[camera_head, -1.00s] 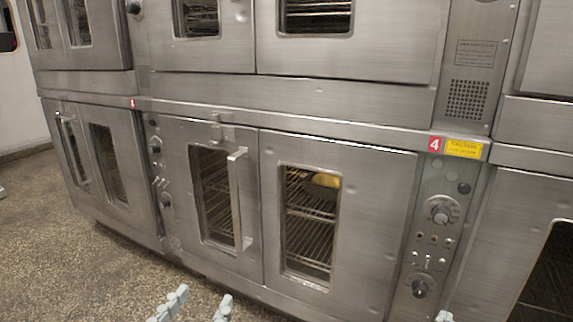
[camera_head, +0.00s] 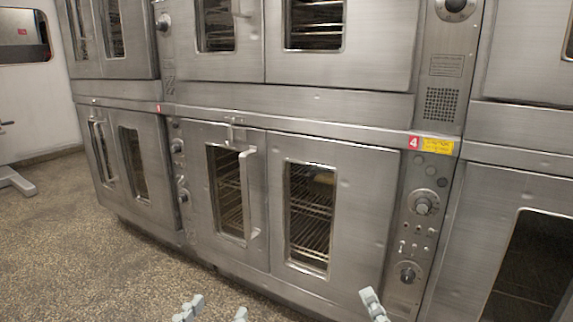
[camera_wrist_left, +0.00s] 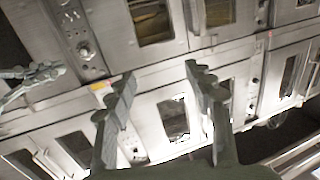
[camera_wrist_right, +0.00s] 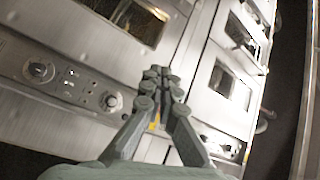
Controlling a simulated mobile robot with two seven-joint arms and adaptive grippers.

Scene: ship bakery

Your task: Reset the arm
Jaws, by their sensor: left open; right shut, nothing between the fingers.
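My left gripper (camera_head: 213,310) shows only its fingertips at the bottom of the head view, in front of the ovens. Its two fingers stand wide apart and empty in the left wrist view (camera_wrist_left: 160,90). My right gripper (camera_head: 374,304) shows one tip at the bottom of the head view, right of the left gripper. In the right wrist view its fingers (camera_wrist_right: 158,72) meet at the tips with nothing between them. Part of my other arm (camera_wrist_left: 35,80) shows at the left of the left wrist view.
A steel oven (camera_head: 352,215) with closed doors stands ahead, with a protruding door handle (camera_head: 250,190). Speckled floor (camera_head: 90,250) is open at the left.

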